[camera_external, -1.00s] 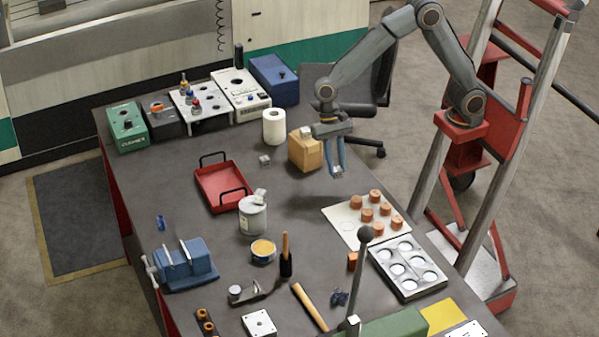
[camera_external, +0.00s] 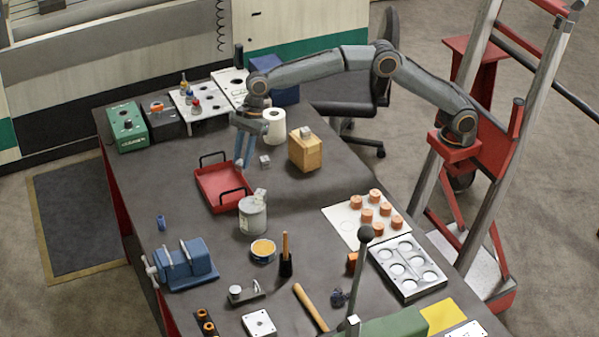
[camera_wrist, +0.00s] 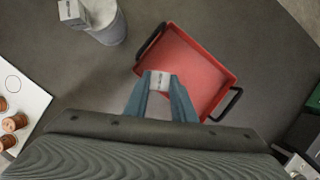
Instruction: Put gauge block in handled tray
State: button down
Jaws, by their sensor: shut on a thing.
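My gripper (camera_external: 242,160) is above the back right part of the red handled tray (camera_external: 218,188), fingers pointing down. In the wrist view its blue fingers (camera_wrist: 160,88) are shut on a small grey metal gauge block (camera_wrist: 159,79) with dark marking on its face. The block shows only as a small grey spot at the fingertips in the external view. The tray (camera_wrist: 200,68), with a black handle at each end, lies beyond the block in the wrist view. Its visible floor is empty.
Similar small metal blocks sit on the grey can (camera_external: 253,218), on the wooden block (camera_external: 305,153) and on the table (camera_external: 265,161) right of the tray. A white roll (camera_external: 274,126) stands behind. Table left of the tray is clear.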

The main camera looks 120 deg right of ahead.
aim_at(236, 180)
jog(key=shift+m, duration=0.7)
jog(key=shift+w+d+f+p, duration=0.25)
jog(key=shift+w+f, duration=0.15)
jog(key=shift+f, duration=1.25)
jog(key=shift+w+d+f+p, duration=0.25)
jog(key=shift+w+d+f, duration=0.1)
jog(key=shift+f, duration=1.25)
jog(key=shift+w+d+f+p, duration=0.25)
jog(key=shift+w+f, duration=0.15)
jog(key=shift+f, duration=1.25)
jog(key=c, duration=1.5)
grip_release()
jog(key=shift+f, duration=0.15)
jog(key=v, duration=0.4)
jog(key=b+v, duration=0.1)
jog(key=v, duration=0.3)
jog(key=b+v, duration=0.1)
jog(key=v, duration=0.3)
jog(key=shift+s+a, duration=0.1)
jog(key=shift+a, duration=0.15)
jog(key=shift+h, duration=0.3)
